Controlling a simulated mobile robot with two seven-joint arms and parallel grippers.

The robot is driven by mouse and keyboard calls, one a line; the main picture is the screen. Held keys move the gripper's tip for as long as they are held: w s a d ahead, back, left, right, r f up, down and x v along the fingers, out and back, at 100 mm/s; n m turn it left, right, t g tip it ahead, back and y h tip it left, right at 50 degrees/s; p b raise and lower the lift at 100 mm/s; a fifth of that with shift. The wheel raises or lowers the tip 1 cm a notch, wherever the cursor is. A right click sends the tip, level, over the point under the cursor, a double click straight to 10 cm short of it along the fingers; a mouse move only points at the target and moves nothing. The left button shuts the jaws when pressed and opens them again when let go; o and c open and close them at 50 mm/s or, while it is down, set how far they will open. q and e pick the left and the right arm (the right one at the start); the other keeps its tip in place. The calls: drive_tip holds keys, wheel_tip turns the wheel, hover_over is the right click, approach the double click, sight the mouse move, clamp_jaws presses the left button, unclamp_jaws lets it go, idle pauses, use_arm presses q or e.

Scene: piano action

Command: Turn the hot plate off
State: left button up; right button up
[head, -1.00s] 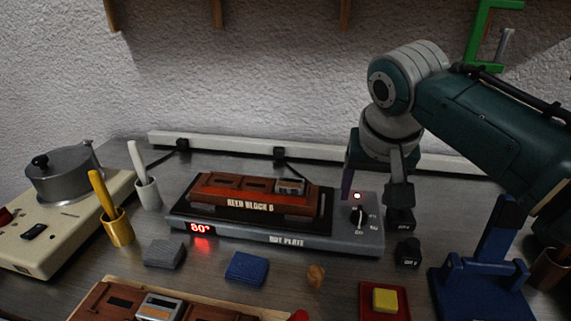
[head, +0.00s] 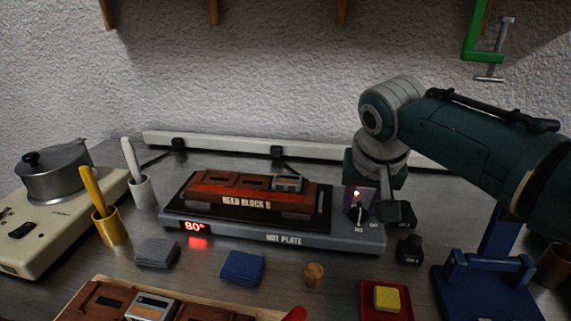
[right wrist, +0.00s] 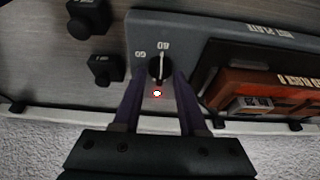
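The grey hot plate (head: 300,239) stands mid-table, with its display (head: 194,227) glowing red at 80°. A reddish-brown reed block (head: 230,200) sits on its black top. The hot plate's black knob (head: 358,211) is at its right end, below a lit red lamp (head: 356,194). In the right wrist view the knob (right wrist: 160,67) shows with printed marks around it. My right gripper (right wrist: 159,86) is open, its purple fingers apart on either side of the lamp and close to the knob; I cannot tell whether they touch it. My left gripper is out of view.
Small black blocks (head: 410,249) stand just right of the hot plate. A blue stand (head: 487,285) is at the right, a red tray (head: 375,308) in front. Grey (head: 157,253) and blue (head: 243,267) pads lie before the hot plate. A pot (head: 53,174) stands at left.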

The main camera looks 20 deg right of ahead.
clamp_jaws()
idle(0.3)
